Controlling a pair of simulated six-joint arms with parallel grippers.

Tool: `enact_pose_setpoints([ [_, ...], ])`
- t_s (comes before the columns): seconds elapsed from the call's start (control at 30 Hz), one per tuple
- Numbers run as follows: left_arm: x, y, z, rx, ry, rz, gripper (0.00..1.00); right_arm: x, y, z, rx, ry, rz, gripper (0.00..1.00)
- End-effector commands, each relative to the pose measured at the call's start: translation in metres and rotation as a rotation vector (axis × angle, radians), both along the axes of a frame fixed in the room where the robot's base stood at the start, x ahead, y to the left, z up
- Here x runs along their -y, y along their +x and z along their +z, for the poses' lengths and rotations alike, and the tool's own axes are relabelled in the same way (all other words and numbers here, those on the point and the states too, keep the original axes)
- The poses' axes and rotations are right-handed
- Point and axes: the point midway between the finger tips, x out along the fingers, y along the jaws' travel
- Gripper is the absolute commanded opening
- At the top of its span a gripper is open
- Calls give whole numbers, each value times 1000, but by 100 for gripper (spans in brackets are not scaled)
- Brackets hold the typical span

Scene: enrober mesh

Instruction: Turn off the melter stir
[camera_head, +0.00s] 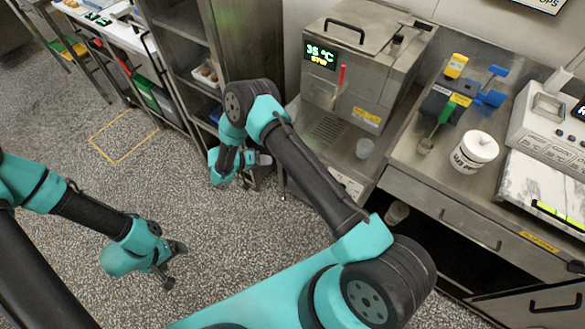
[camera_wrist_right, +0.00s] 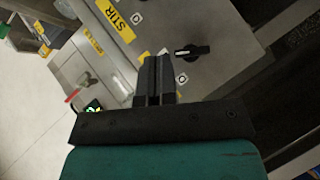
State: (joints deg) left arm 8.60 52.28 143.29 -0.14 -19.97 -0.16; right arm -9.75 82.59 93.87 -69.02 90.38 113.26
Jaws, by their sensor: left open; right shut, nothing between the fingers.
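The melter (camera_head: 362,72) is a steel box at the back, with a green "35 °C" display (camera_head: 321,57) and a smaller yellow line under it. In the right wrist view, a tilted steel panel carries a yellow STIR label (camera_wrist_right: 115,20) and a black rotary knob (camera_wrist_right: 192,50). Small white mark tags sit around the knob; I cannot tell which one it points at. My right gripper (camera_wrist_right: 157,62) is shut and empty, its fingertips just left of the knob and apparently apart from it. In the head view, it (camera_head: 264,160) is beside the melter's lower left. My left gripper (camera_head: 176,262) is open and empty above the floor.
A red-handled lever (camera_head: 341,76) is on the melter's front. A white tub (camera_head: 474,152) and blue and yellow tools are on the right counter. A shelf rack (camera_head: 190,50) stands left. The floor at left is open.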

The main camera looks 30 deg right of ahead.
Motion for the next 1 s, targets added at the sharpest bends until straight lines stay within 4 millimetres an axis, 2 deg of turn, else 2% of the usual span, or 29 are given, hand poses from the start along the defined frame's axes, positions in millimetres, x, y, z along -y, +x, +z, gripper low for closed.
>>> enact_pose_setpoints([
  [0.27, 0, 0, 0, 0, 0, 0, 81, 2, -1, -1, -3, 3, -1, 0],
  [0.47, 0, 0, 0, 0, 0, 0, 81, 16, -4, -6, -5, 4, -3, 0],
  [1.0, 0, 0, 0, 0, 0, 0, 81, 96, -23, -38, -5, 3, -4, 0],
])
